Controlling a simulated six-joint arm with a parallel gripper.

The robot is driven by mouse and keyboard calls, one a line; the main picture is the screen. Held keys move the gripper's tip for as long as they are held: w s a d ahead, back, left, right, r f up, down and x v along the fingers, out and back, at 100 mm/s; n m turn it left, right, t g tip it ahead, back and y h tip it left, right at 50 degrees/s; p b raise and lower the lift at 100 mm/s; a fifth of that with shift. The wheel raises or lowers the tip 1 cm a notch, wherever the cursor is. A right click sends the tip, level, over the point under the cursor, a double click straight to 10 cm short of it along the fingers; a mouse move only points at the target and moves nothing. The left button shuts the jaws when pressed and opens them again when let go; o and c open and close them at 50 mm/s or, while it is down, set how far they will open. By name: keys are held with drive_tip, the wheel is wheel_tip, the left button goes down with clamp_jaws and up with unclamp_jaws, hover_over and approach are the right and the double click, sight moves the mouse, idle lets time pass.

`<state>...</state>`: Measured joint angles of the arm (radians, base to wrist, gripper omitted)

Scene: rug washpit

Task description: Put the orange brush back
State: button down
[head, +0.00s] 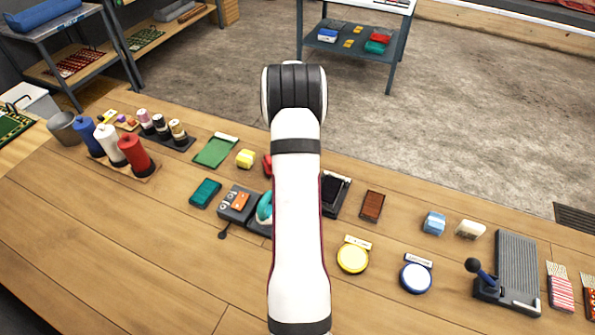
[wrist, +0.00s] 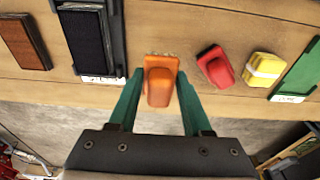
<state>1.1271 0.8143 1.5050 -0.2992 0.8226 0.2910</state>
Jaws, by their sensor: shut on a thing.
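The orange brush (wrist: 158,88) shows in the wrist view, between the two teal fingers of my gripper (wrist: 157,76). The fingers are shut on it from both sides. Beyond the brush lies bare wooden tabletop; I cannot tell whether the brush touches it. In the head view my arm hides both the gripper and the brush.
A red brush-like piece (wrist: 215,66), a yellow one (wrist: 264,69) and a green pad (wrist: 302,72) lie right of the brush in the wrist view. A black-padded tray (wrist: 89,38) and a brown block (wrist: 23,41) lie left. Wooden tabletop (head: 130,255) is clear at front left.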

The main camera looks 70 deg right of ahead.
drive_tip(key=shift+f, duration=1.9)
drive_tip(key=shift+f, duration=0.1)
drive_tip(key=shift+c, duration=1.7)
unclamp_jaws()
